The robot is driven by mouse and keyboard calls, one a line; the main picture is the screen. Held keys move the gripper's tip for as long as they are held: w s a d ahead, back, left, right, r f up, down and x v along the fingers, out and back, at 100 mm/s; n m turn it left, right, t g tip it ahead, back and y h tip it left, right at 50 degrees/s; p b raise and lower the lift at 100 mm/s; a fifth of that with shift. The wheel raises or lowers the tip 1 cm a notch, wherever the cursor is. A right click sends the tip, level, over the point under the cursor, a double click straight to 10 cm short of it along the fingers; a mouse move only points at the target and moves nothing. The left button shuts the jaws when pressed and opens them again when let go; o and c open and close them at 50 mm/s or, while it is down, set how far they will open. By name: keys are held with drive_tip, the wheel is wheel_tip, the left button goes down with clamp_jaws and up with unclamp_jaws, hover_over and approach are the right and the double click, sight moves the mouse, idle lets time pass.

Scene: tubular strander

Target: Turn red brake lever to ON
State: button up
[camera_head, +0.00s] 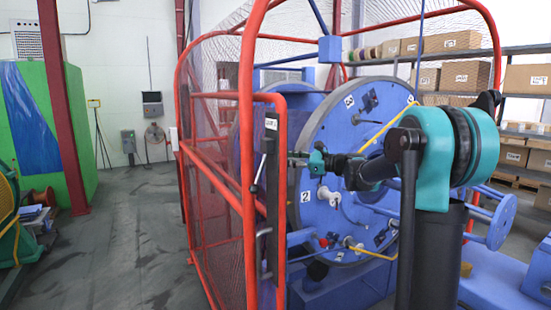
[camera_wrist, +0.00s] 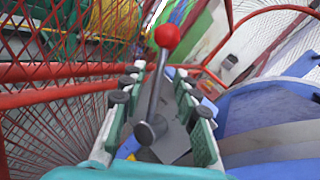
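The brake lever is a metal rod with a red ball knob (camera_wrist: 167,36) in the wrist view. Its rod runs down to a round grey pivot (camera_wrist: 145,132) on a grey plate. My gripper (camera_wrist: 160,72) has its green fingers spread, one on each side of the rod, with visible gaps. The knob shows beyond the fingertips. In the head view my gripper (camera_head: 298,158) is beside a dark upright panel (camera_head: 270,160) on the red cage frame. A thin rod (camera_head: 258,174) slants down left of that panel; its knob is too small to make out. No ON mark is readable.
The red mesh cage (camera_head: 248,100) stands close around my gripper and forearm. Behind it is a large blue disc (camera_head: 350,115) with numbered spots. Shelves with cardboard boxes (camera_head: 466,76) stand at the right. The grey floor (camera_head: 130,240) at the left is mostly clear.

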drive_tip(key=shift+x, duration=2)
clamp_jaws()
